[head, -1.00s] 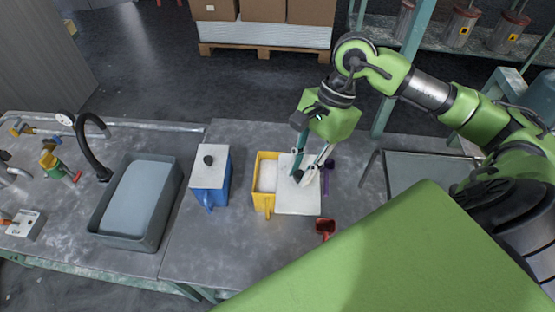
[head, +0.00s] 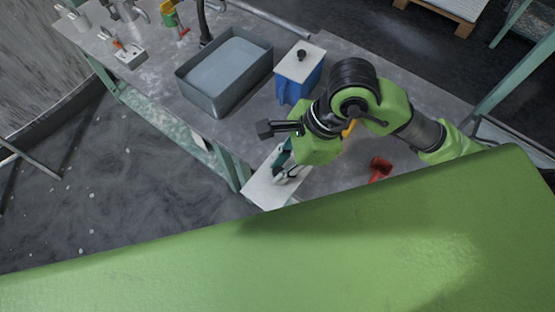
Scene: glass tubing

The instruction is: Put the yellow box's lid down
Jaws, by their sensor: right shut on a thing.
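The yellow box's lid, a flat white square plate (head: 262,192), shows low in the middle of the head view, at the bench's front edge. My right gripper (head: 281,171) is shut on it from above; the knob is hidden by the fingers. I cannot tell whether the lid touches the bench. The yellow box (head: 349,129) is almost wholly hidden behind my right arm; only a small yellow part shows. My left gripper is not in view.
A blue box (head: 289,92) with a white knobbed lid stands behind my right gripper. A grey basin (head: 197,96) is to its left. A red scoop (head: 380,168) lies on the bench to the right. Bare bench (head: 245,125) shows in front of the blue box.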

